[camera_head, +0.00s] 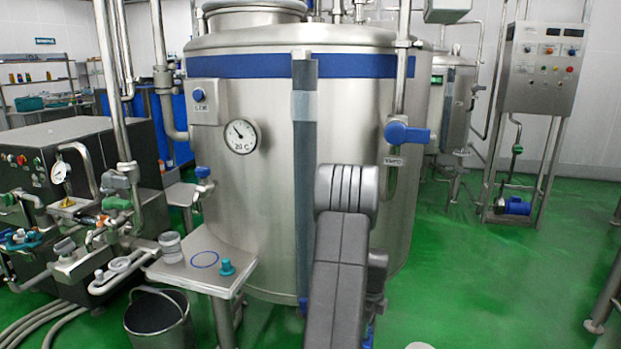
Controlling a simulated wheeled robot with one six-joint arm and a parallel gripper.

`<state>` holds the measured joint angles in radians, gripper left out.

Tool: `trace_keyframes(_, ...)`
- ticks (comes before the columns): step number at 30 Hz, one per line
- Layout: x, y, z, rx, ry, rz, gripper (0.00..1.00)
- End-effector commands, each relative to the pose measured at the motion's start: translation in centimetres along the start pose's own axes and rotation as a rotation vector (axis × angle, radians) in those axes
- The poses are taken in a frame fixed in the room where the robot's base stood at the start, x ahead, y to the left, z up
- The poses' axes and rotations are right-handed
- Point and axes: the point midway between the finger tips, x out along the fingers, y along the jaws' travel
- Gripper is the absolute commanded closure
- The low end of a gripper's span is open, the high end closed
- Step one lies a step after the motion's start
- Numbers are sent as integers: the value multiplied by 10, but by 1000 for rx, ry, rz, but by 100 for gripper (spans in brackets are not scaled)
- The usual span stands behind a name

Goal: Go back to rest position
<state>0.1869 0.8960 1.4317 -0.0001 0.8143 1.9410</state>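My grey arm (340,250) rises from the bottom edge, right of centre, in the head view. It stands in front of the large steel tank (260,200) and hides part of its lower front. Its rounded joint is the highest part of it that I can make out. I cannot make out my gripper or its fingers in this view, so I cannot see whether it holds anything.
A bucket (158,318) stands below. Piped machinery (60,180) fills the left. Green floor (490,270) is mostly open at right, before a control panel (543,68).

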Motion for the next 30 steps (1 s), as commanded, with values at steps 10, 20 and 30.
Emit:
trace_keyframes(10, 5, 0, 0, -250, 0, 0, 61)
trace_keyframes(20, 5, 0, 0, -517, 0, -1, 61)
trace_keyframes(30, 5, 0, 0, -790, 0, 1, 61)
